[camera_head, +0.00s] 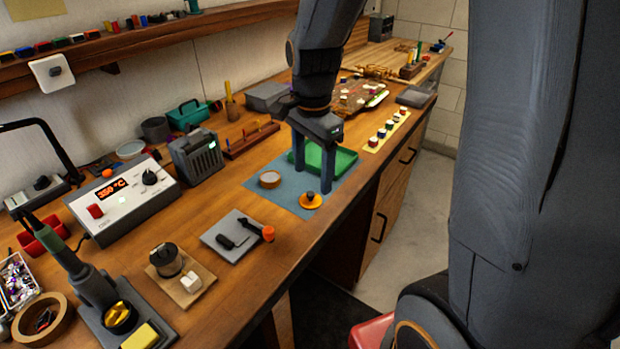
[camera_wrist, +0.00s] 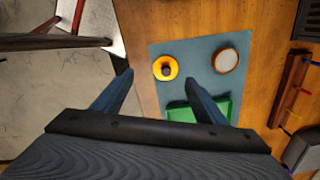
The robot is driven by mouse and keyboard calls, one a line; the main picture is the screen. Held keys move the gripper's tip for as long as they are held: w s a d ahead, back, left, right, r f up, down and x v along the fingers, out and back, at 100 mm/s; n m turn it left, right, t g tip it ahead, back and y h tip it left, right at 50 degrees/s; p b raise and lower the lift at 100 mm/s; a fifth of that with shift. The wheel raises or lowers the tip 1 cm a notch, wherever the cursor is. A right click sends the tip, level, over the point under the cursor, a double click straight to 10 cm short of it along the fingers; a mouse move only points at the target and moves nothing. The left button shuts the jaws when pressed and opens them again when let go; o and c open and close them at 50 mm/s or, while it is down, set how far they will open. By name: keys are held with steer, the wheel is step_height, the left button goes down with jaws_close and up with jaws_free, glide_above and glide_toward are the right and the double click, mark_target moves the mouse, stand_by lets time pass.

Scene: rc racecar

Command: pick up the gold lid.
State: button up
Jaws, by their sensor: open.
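The gold lid (camera_head: 310,203) is a round orange-yellow disc with a dark knob on top. It lies flat on the blue-grey mat (camera_head: 283,197), at the mat's edge near the front of the bench. The wrist view also shows the lid (camera_wrist: 160,74), just ahead of and between the fingertips. My gripper (camera_head: 312,182) points down above the mat, open and empty, with its fingers wide apart. It also shows in the wrist view (camera_wrist: 159,77). The lid looks apart from both fingers; the exact height gap cannot be told.
A round, pale-topped container (camera_head: 269,180) stands on the mat beside the lid. A green tray (camera_head: 343,160) lies at the mat's far side, close behind my fingers. A grey pad (camera_head: 222,242) with tools lies nearer. The bench front edge is close to the lid.

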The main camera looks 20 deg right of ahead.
mark_target(311, 193)
steer(key=shift+w+m, duration=0.4)
steer(key=shift+w, duration=0.2)
steer(key=shift+w+f, duration=0.15)
steer(key=shift+w, duration=0.05)
steer(key=shift+d+f+p, duration=0.15)
steer(key=shift+f+p, duration=0.25)
steer(key=shift+f, duration=1)
steer(key=shift+f+p, duration=0.75)
steer(key=shift+f, duration=1.6)
steer(key=c, duration=1.1)
